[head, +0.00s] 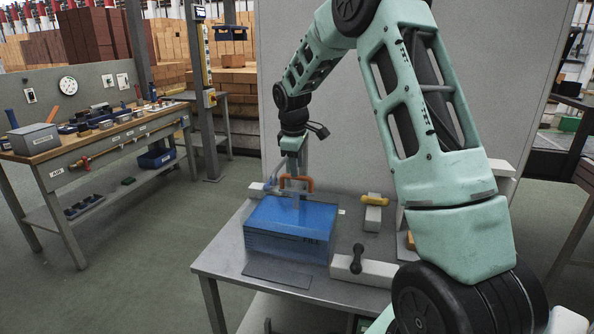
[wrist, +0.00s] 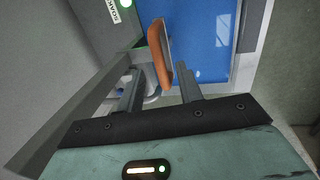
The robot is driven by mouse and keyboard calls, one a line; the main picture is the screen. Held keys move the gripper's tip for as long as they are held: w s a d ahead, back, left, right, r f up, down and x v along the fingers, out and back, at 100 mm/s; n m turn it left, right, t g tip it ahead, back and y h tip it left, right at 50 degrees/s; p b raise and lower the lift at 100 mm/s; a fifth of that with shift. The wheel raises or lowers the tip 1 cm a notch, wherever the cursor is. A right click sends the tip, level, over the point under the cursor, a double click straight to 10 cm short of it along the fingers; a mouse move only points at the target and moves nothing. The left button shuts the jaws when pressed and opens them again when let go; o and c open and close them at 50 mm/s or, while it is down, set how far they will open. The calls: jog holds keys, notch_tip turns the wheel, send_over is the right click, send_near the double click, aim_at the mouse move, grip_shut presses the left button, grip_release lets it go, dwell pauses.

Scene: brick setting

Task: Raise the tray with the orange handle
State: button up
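The orange handle (head: 297,181) stands upright at the back of a blue, box-shaped container (head: 287,243) on the grey table. In the wrist view the orange handle (wrist: 158,52) lies ahead of and between my two fingers, next to a blue surface (wrist: 205,40). My gripper (wrist: 158,88) is open, with a clear space between its fingers. In the head view my gripper (head: 290,165) points down just above the orange handle. I cannot tell whether a finger touches it. The tray under the handle cannot be made out clearly.
A yellow handle (head: 375,200) on a pale block stands right of the blue container. A dark handle (head: 357,259) on a white block (head: 375,272) is at the front right. A grey panel (head: 350,150) rises behind the table (head: 225,262). A wooden-topped bench (head: 100,140) stands left.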

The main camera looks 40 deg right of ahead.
jog(key=shift+x, duration=1.45)
grip_shut()
jog(key=w+d+p+v, duration=0.1)
jog(key=d+p+v, duration=0.1)
jog(key=p+v, duration=0.6)
jog(key=v, duration=0.3)
jog(key=shift+w+r, duration=0.15)
jog(key=shift+r, duration=0.3)
jog(key=shift+c, duration=0.3)
grip_release()
jog(key=shift+r, duration=0.1)
jog(key=shift+o, duration=0.3)
